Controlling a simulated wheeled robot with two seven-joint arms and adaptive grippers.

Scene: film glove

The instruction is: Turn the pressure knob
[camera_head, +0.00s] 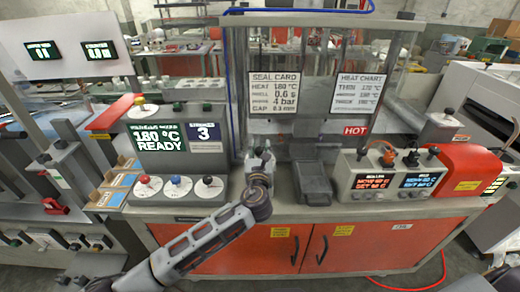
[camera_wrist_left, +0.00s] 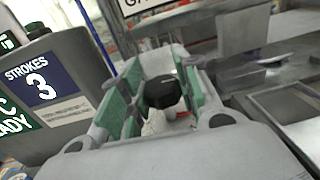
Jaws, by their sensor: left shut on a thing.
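My left gripper (camera_head: 261,160) is over the front of the bench, below the seal card. In the left wrist view its green-padded fingers (camera_wrist_left: 158,100) are on both sides of a black knob (camera_wrist_left: 162,92) with a pale mark on top. The gripper is shut on this knob; the exact pad contact is partly hidden. In the head view the gripper hides the knob. The seal card (camera_head: 273,94) reads 180 °C, 0.6 s and 4 bar. My right gripper is not in view.
A grey tray-like block (camera_head: 314,183) is close on the right. Further right is a two-screen control box (camera_head: 392,180).

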